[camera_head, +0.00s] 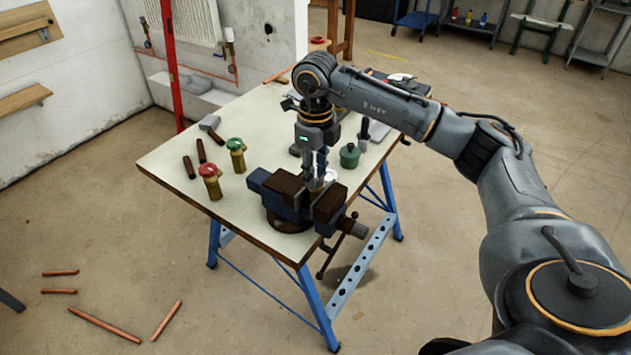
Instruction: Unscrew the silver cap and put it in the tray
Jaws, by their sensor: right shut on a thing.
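My right gripper (318,180) points down over the blue and brown bench vise (285,197) on the worktable. It is shut at a small silver-white cap (331,175) between the vise jaws; the fingers and wrist partly hide it. I cannot tell whether the cap still sits on a part in the vise. A flat grey surface (378,131), perhaps the tray, lies at the table's right edge, partly behind the arm. My left gripper is not in view.
Brass valves with a red cap (211,181) and a green cap (236,154) stand left of the vise. A green pot (350,155) stands behind it. Copper pipes (104,325) lie on the floor. The table's left front is clear.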

